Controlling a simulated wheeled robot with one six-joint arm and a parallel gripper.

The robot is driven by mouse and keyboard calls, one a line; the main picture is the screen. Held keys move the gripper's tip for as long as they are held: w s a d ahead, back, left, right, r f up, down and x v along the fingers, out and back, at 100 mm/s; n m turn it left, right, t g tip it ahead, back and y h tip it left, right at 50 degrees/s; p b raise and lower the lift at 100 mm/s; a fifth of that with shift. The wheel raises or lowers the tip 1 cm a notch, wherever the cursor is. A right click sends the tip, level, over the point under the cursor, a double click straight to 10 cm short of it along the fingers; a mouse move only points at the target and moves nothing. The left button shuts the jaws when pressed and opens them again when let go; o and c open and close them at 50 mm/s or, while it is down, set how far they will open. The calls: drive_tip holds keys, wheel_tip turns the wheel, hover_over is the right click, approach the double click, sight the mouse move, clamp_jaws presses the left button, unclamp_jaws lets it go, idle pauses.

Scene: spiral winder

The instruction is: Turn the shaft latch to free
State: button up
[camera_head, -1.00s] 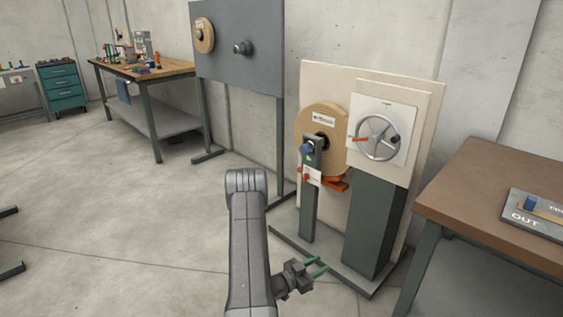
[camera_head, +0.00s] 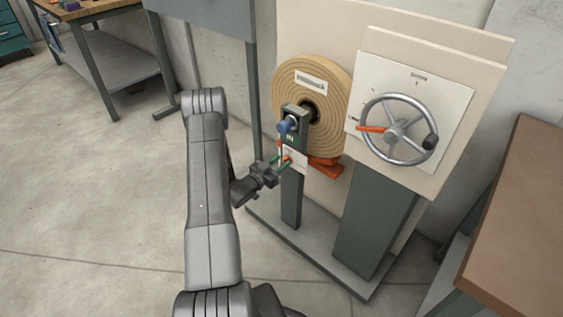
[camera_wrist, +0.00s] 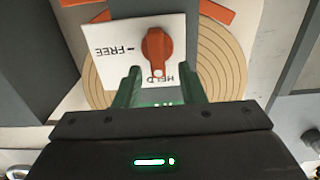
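The orange shaft latch (camera_wrist: 157,48) sits on a white plate (camera_wrist: 112,37) marked FREE and HELD. In the wrist view its end with a white dot points at HELD, and FREE is off to the left. The latch also shows small in the head view (camera_head: 289,157), below a blue knob on the post. My gripper (camera_wrist: 160,82) is open, with its green fingertips apart on either side of the latch's dotted end. It holds nothing. Whether the fingers touch the latch I cannot tell. In the head view my gripper (camera_head: 277,163) is right at the plate.
The blue knob (camera_head: 286,126) juts out above the latch, marked IN. A coiled tan spiral (camera_head: 330,88) stands behind it, with an orange piece (camera_head: 325,168) below. A handwheel (camera_head: 400,130) is at the right. A brown table (camera_head: 525,225) is at the right edge.

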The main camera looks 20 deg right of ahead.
drive_tip(key=shift+w+d, duration=0.15)
drive_tip(key=shift+d, duration=0.5)
clamp_jaws()
